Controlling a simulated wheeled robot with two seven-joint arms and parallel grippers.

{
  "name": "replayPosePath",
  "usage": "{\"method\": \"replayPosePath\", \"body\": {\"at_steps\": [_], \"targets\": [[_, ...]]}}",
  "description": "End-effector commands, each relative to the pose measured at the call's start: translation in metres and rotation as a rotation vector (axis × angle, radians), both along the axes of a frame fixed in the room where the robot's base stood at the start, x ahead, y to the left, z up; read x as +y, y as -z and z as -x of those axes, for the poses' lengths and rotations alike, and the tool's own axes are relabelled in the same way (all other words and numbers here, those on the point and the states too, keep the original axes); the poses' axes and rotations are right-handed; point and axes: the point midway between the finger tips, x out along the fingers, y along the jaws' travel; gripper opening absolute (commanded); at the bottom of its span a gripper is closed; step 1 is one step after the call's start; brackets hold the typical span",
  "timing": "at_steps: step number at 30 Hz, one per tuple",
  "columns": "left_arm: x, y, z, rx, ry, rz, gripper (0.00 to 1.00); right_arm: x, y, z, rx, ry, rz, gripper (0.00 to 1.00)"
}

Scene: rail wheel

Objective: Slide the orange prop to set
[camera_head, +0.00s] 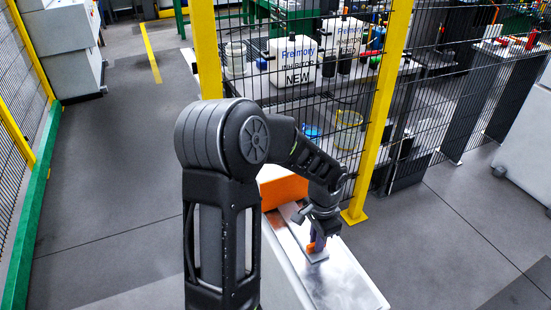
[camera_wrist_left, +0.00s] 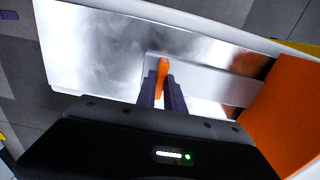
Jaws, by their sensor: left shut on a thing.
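The orange prop (camera_head: 311,247) is a small upright piece on a light grey slider plate (camera_head: 318,257), over a shiny metal surface (camera_head: 345,285). My left gripper (camera_head: 318,236) reaches down from above and is shut on the prop. In the left wrist view, the prop (camera_wrist_left: 162,70) shows between the two dark fingers (camera_wrist_left: 163,82), and its lower part is hidden by them. A grey strip (camera_wrist_left: 215,80) runs from the prop toward a large orange block (camera_wrist_left: 285,115). My right gripper is in neither view.
The large orange block (camera_head: 283,188) stands at the far end of the metal surface, partly behind my arm. A yellow post (camera_head: 380,110) and black mesh fence stand close behind. Open grey floor (camera_head: 110,180) lies to the left.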

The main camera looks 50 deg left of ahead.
Motion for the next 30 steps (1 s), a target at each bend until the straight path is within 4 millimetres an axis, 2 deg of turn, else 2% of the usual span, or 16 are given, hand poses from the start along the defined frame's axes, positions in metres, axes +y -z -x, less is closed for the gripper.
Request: {"method": "replayPosePath", "body": {"at_steps": [30], "targets": [[-0.038,0.000,0.011,0.002,0.001,0.002,0.00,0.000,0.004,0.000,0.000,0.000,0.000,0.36]]}}
